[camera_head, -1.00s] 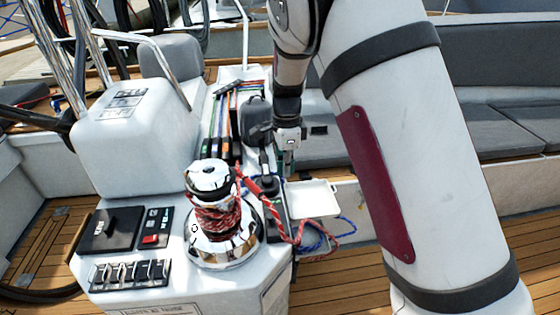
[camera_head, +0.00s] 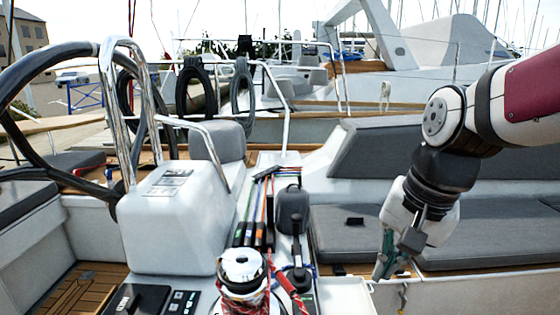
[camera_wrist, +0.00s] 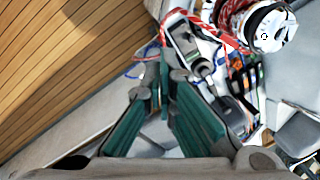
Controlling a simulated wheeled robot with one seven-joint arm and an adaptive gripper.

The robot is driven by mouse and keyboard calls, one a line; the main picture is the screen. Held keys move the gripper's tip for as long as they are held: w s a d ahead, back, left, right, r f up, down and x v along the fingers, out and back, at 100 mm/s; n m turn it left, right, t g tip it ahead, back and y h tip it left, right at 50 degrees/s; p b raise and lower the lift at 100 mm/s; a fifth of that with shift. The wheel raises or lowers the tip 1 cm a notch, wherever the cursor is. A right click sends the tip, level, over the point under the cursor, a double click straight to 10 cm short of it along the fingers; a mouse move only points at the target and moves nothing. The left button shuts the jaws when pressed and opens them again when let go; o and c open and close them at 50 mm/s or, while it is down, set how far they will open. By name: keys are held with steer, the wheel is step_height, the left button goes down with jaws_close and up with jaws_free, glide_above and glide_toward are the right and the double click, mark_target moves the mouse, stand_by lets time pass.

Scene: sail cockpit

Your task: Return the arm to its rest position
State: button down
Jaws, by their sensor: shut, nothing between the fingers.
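My gripper (camera_head: 384,264) hangs fingers-down from my folded arm at the right of the head view, in front of the grey bench cushions. In the wrist view its two green-padded fingers (camera_wrist: 158,88) are shut with nothing held between them. The white console with the chrome winch (camera_head: 243,268) stands to the left of it, apart from the gripper. The winch also shows at the top right of the wrist view (camera_wrist: 268,27), with red rope (camera_wrist: 232,12) by it.
A steering wheel (camera_head: 38,68) and steel rails (camera_head: 108,110) stand at the left. A black winch handle (camera_head: 297,250) stands upright on the console. Grey cushions (camera_head: 480,229) line the right side. Teak floor (camera_wrist: 70,60) lies open in the wrist view.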

steer(key=s+d+n+t+h, duration=0.1)
steer(key=s+n, duration=0.5)
steer(key=s, duration=0.7)
steer(key=shift+d+r+n+t+h, duration=0.25)
steer(key=shift+d+t, duration=0.25)
steer(key=shift+d, duration=0.45)
